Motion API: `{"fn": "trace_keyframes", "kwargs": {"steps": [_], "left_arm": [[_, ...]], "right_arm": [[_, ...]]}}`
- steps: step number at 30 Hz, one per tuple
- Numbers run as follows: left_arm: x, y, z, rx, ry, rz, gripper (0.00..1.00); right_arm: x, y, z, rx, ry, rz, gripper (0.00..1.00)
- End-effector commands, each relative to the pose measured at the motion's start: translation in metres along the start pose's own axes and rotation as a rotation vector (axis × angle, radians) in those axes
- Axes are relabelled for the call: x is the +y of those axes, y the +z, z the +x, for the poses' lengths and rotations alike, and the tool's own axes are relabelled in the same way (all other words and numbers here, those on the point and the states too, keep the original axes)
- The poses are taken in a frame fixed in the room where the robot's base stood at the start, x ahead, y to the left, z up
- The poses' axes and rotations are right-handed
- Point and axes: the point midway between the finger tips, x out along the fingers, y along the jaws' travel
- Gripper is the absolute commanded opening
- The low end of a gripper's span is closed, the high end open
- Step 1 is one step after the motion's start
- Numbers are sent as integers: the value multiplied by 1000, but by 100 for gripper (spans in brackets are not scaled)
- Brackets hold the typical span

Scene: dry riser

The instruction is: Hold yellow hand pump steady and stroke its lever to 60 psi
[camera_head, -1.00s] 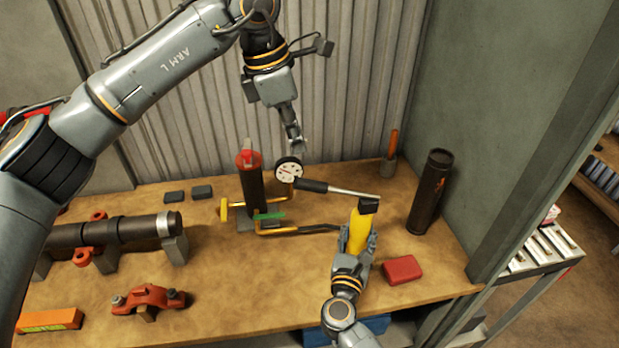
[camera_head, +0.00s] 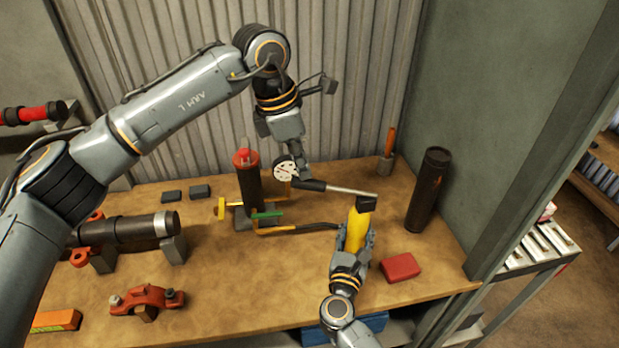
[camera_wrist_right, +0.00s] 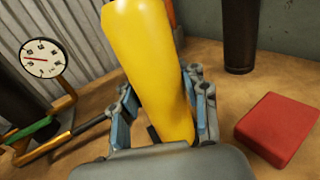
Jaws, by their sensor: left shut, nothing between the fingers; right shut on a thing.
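The yellow hand pump (camera_head: 359,232) stands on the workbench with my right gripper (camera_head: 355,246) shut around its body. The right wrist view shows the yellow body (camera_wrist_right: 150,65) between the fingers. Its lever (camera_head: 345,191) is a silver rod running left from the black pump head, ending in a black grip (camera_head: 309,185). My left gripper (camera_head: 304,174) is shut and empty, its tips by the lever's black grip; I cannot tell whether they touch. The round white gauge (camera_head: 285,170) is just left of them. In the right wrist view the dial (camera_wrist_right: 42,57) shows a red needle toward the left; its numbers are unreadable.
A black cylinder with a red top (camera_head: 247,180) and a green valve handle (camera_head: 267,214) stand left of the pump. A red block (camera_head: 400,267) and a tall dark tube (camera_head: 428,190) are to its right. A red clamp (camera_head: 147,299) lies front left.

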Motion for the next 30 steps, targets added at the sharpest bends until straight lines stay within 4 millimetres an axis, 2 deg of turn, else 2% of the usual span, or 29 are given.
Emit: {"fn": "trace_keyframes", "kwargs": {"steps": [14, 24, 30], "left_arm": [[0, -1, 6, 2, -2, 0, 0], [0, -10, 40, 2, -3, 0, 0], [0, -12, 46, 2, -2, 1, 0]], "right_arm": [[0, 0, 0, 0, 0, 0, 0], [0, 0, 0, 0, 1, 0, 0], [1, 0, 0, 0, 1, 0, 0]]}}
